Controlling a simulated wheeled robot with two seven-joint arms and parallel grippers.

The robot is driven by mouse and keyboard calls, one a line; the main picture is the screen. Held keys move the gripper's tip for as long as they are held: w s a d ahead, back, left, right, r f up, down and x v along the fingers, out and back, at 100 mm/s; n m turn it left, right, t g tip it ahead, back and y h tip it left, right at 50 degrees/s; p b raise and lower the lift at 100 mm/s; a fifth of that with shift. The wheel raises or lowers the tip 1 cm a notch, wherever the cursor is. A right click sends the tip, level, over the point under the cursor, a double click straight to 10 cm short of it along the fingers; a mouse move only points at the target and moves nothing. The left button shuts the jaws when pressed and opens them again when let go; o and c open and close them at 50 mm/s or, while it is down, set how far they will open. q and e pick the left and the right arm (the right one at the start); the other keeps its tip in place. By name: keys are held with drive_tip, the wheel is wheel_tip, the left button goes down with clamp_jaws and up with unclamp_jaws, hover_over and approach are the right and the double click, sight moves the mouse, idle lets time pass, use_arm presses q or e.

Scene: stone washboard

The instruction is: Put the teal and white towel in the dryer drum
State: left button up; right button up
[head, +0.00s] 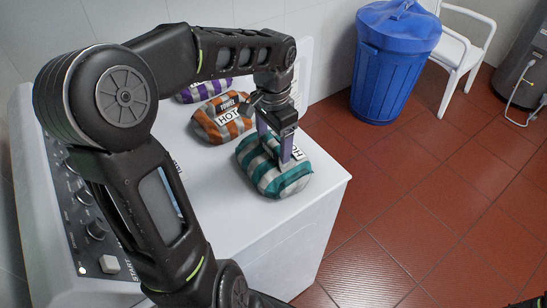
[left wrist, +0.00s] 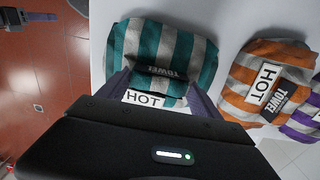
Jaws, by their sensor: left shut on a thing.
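The teal and white towel (head: 272,178) is a folded bundle near the right edge of the white machine's top. It carries a HOT label and also fills the upper middle of the left wrist view (left wrist: 150,48). My left gripper (head: 276,150) points down at it, its two purple-grey fingers shut on the bundle. The towel appears to rest on the top still. No dryer drum opening shows in either view. A dark gripper part with a grey-purple finger, seemingly my right gripper (left wrist: 38,16), shows at the left wrist view's upper left; its opening is unclear.
An orange and white HOT towel (head: 222,118) and a purple and white one (head: 203,90) lie behind on the white machine top (head: 225,205). Its control panel (head: 85,215) is at left. A blue bin (head: 392,70) and white chair (head: 462,45) stand on the red tiles.

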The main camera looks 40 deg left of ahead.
use_arm(q)
drive_tip(key=c, duration=1.2)
drive_tip(key=shift+o, duration=0.2)
drive_tip(key=shift+r, duration=0.1)
wheel_tip(320, 180, up, 10)
drive_tip(key=shift+d, duration=0.1)
idle(0.7)
